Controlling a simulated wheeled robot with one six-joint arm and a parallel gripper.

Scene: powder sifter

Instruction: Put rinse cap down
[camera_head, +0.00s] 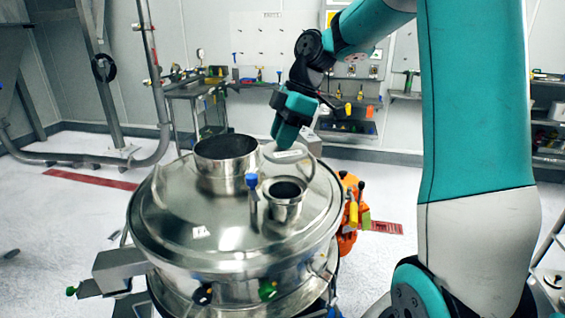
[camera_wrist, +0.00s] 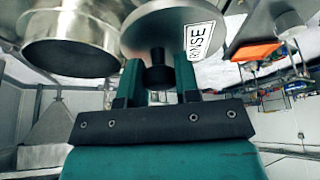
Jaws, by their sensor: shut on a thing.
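The rinse cap (camera_wrist: 145,33) is a round grey metal disc with a black knob and a white label reading RINSE. My gripper (camera_wrist: 158,76) is shut on its knob, with one teal finger on each side. In the head view my gripper (camera_head: 281,141) points down over the back right of the sifter lid (camera_head: 215,238). The cap (camera_head: 290,155) shows there as a pale disc with its label, below the fingers. I cannot tell whether it touches the lid. The gripper partly hides the knob.
A wide open collar (camera_head: 226,165) stands left of the cap, and a smaller open port (camera_head: 284,205) stands in front of it. A blue-topped fitting (camera_head: 252,190) rises between them. Orange and yellow parts (camera_head: 350,205) line the right side. A tool cart (camera_head: 195,95) stands behind.

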